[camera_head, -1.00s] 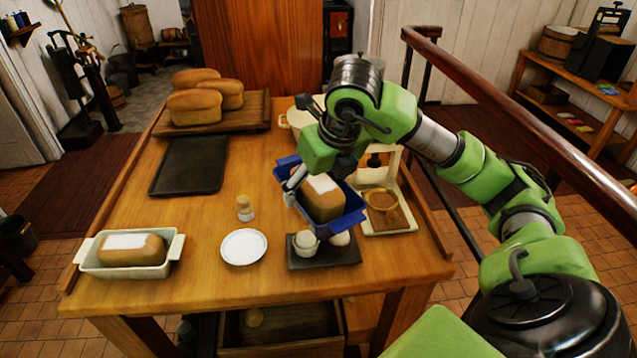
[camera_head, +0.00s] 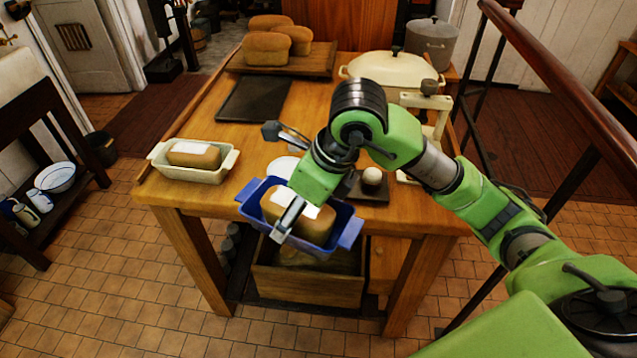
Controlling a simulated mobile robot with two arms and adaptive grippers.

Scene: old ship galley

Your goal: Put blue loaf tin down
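The blue loaf tin (camera_head: 318,239) holds a brown loaf (camera_head: 285,212) with a white patch on top. My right gripper (camera_head: 284,222) reaches over the tin from above, with a metal finger across its near side. It appears shut on the tin; the exact contact is partly hidden by the gripper. The tin looks raised, overlapping the front edge of the wooden table (camera_head: 420,218) in the picture. My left gripper is not in view.
A pale loaf tin (camera_head: 190,174) with a loaf stands at the table's left. A white plate (camera_head: 284,166) and a dark slab with an egg-like item (camera_head: 372,177) are behind the blue tin. A black tray (camera_head: 254,98), loaves and a cream pot (camera_head: 390,70) stand farther back.

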